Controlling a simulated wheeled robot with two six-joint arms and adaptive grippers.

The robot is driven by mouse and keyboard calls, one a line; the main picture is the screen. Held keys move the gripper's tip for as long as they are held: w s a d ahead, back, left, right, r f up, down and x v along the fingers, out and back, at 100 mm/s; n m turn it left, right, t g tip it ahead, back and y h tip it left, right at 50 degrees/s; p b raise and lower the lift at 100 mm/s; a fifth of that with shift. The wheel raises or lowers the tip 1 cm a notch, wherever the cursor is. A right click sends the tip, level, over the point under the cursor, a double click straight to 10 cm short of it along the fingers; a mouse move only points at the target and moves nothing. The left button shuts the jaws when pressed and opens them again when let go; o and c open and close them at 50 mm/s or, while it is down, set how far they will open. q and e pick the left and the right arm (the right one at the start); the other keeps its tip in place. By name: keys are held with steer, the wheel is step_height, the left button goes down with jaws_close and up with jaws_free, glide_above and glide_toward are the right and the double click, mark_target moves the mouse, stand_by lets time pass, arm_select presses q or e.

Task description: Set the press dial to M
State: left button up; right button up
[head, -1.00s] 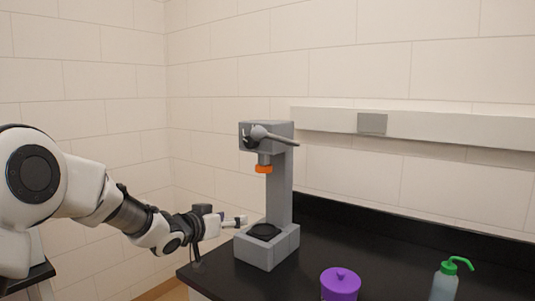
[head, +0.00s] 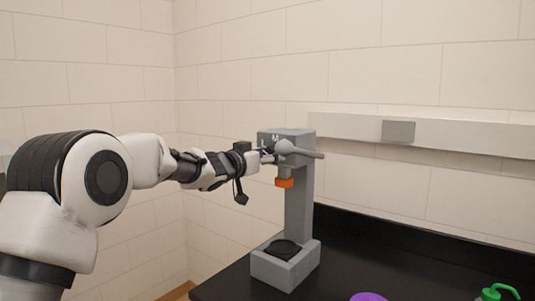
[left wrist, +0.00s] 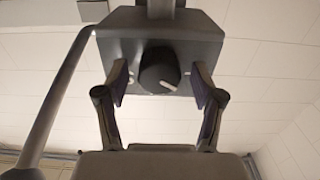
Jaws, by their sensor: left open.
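The grey press (head: 298,205) stands on the black bench, with the letters L and M showing on the front of its head. Its dark round dial (left wrist: 158,70) faces the left wrist camera and has a pale pointer line at its lower right. My left gripper (left wrist: 158,84) is open, one finger on each side of the dial, with gaps visible between fingers and dial. In the head view the left gripper (head: 268,156) is at the press head and hides most of the dial. Dial letters cannot be read in the wrist view. My right gripper is not in view.
A grey lever (head: 305,151) sticks out to the right from the press head, and an orange tip (head: 284,183) hangs below. A purple lid (head: 368,297) and a green-topped bottle (head: 497,292) are at the front right. The bench between is clear.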

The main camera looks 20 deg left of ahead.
arm_select(q)
steer(key=shift+s+d+r, duration=0.1)
steer(key=shift+c, duration=0.6)
steer(key=c, duration=1)
steer(key=shift+m+b, duration=0.75)
steer(key=shift+m, duration=5.15)
